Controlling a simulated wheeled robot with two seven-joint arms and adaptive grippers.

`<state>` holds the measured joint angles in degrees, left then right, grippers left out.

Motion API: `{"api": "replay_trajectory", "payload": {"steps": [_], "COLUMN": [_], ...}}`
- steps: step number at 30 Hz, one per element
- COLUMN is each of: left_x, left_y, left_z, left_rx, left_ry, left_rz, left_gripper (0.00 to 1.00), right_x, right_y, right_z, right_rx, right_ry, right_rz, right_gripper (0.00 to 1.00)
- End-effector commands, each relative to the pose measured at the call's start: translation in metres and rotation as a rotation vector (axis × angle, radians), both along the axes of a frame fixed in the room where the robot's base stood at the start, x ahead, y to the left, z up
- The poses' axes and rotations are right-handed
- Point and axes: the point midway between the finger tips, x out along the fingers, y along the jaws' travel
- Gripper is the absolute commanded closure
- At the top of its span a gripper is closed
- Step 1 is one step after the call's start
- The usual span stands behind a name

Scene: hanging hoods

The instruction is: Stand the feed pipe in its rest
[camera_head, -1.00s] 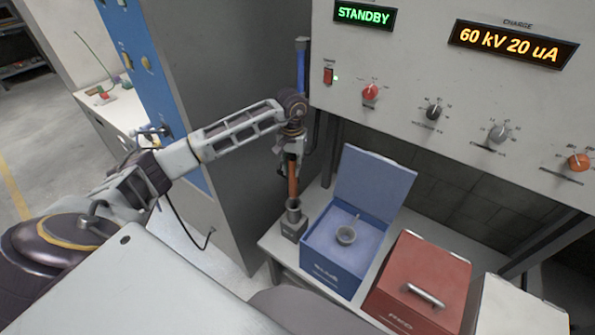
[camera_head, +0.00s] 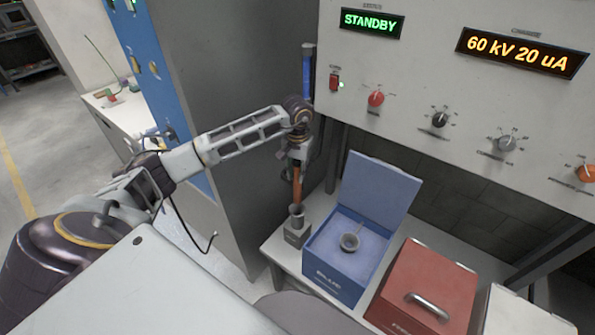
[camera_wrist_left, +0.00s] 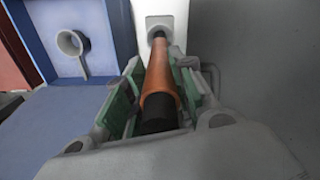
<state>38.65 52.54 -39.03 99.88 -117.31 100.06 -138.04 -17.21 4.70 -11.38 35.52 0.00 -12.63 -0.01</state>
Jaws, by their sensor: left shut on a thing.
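The feed pipe (camera_head: 297,185) is an orange-brown tube with dark ends, standing roughly upright. My left gripper (camera_head: 298,160) is shut on it; in the left wrist view the gripper's green-padded fingers (camera_wrist_left: 150,92) lie on both sides of the pipe (camera_wrist_left: 159,72). The rest (camera_head: 296,235) is a small grey block with a round cup on top, directly below the pipe. In the wrist view the pipe's dark far end meets the opening of the pale rest (camera_wrist_left: 160,10). How deep it sits inside is hidden. My right gripper is not in view.
An open blue box (camera_head: 335,275) with a small cup (camera_head: 349,242) stands right of the rest. A closed red box (camera_head: 425,285) is further right. The control panel (camera_head: 450,80) overhangs the bench; a grey cabinet (camera_head: 230,130) stands left.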

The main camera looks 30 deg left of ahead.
Motion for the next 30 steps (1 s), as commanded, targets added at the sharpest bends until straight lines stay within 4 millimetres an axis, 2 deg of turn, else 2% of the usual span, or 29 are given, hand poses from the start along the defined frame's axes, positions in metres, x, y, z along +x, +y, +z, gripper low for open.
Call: {"api": "replay_trajectory", "payload": {"steps": [7, 16, 30], "left_x": [0.0, 0.0, 0.0], "left_y": [0.0, 0.0, 0.0], "left_z": [-0.013, -0.029, -0.032], "left_rx": [-0.001, -0.001, 0.0], "left_ry": [0.001, 0.0, -0.001], "left_rz": [0.0, -0.001, 0.0], "left_gripper": [1.0, 1.0, 1.0], "right_x": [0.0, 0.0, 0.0], "right_y": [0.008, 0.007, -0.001], "right_z": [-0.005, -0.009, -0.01], "right_rx": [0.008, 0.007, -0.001], "right_ry": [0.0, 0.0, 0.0], "right_rz": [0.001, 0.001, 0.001], "right_gripper": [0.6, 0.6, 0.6]}}
